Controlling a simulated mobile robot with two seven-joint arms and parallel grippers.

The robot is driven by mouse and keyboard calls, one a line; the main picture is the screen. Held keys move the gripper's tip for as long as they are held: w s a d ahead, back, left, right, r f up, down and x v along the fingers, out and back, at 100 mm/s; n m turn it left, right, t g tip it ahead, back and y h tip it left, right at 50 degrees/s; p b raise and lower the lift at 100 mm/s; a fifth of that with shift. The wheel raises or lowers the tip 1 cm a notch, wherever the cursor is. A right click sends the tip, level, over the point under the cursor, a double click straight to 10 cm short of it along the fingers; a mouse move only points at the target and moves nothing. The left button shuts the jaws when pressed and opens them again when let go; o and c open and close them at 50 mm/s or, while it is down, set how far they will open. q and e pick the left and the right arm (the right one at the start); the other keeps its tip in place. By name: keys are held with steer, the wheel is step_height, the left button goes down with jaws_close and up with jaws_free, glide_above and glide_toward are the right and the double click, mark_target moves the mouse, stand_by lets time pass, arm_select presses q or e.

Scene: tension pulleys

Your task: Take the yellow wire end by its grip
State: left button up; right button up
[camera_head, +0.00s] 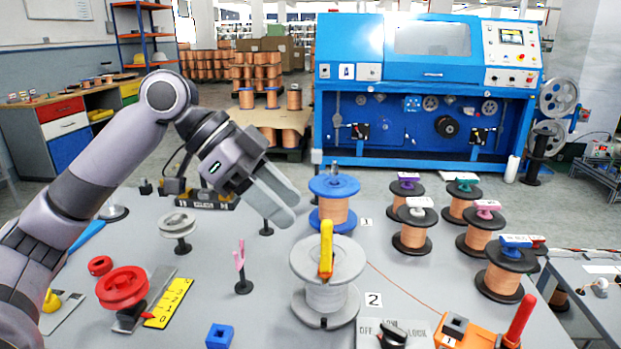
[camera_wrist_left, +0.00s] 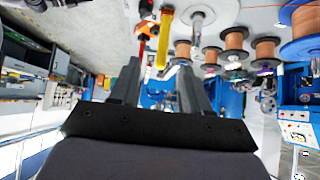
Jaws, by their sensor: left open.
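A thin copper wire (camera_head: 400,287) runs from near this spool to the right toward an orange block. My left gripper (camera_head: 287,208) is above the table, up and to the left of the yellow grip, apart from it. In the left wrist view the fingers (camera_wrist_left: 158,85) are spread with nothing held, and the yellow grip (camera_wrist_left: 164,38) shows beyond the fingertips. My right gripper is not in view.
A blue-topped spool (camera_head: 334,188) stands just behind the grey one. Several copper spools (camera_head: 415,235) with coloured tags stand at the right. An orange block (camera_head: 465,332) with a red handle (camera_head: 520,318) is at the front right. A pink forked post (camera_head: 240,262) and a red pulley (camera_head: 122,287) are at the left.

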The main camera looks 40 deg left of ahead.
arm_select(q)
glide_above(325, 277)
steer(key=a, duration=0.2)
steer(key=f, duration=0.4)
steer(key=shift+d, duration=0.2)
steer(key=shift+x, duration=1.05)
jaws_close()
